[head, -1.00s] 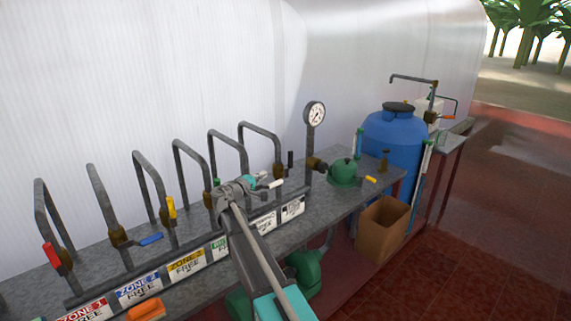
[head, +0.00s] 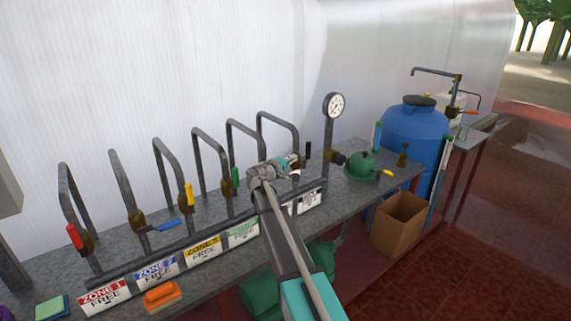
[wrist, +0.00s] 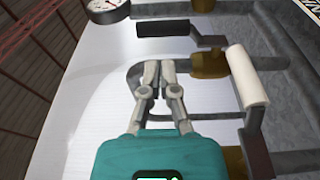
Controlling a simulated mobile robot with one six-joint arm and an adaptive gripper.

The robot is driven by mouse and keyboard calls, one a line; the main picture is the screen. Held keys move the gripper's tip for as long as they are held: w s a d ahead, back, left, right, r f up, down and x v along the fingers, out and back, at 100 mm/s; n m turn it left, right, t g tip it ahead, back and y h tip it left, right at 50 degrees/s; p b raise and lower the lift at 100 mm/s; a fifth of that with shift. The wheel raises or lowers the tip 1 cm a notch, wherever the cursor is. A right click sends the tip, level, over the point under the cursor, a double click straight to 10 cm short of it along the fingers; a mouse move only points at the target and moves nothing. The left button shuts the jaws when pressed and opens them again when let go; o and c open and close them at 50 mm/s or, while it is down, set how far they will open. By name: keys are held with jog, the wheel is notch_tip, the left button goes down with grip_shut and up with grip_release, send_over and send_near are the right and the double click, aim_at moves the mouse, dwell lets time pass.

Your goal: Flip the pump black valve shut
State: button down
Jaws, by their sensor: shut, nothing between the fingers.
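The black valve handle (head: 308,150) stands upright on the bench's pipe row, left of the pressure gauge. A white handle (wrist: 247,75) is right of the fingers. My wrist hides the black valve's base in the head view.
The pressure gauge (head: 334,105) stands right of the black valve. Red (head: 74,237), blue (head: 170,225), yellow (head: 189,195) and green (head: 236,177) handles line up to the left. A green pump (head: 362,165), cardboard box (head: 399,224) and blue tank (head: 415,135) are at right.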

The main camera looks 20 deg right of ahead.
aim_at(307, 150)
jog(key=x, duration=0.6)
jog(key=shift+w+d, duration=0.25)
jog(key=shift+d, duration=0.1)
jog(key=shift+d+r+p, duration=0.1)
jog(key=shift+p, duration=0.2)
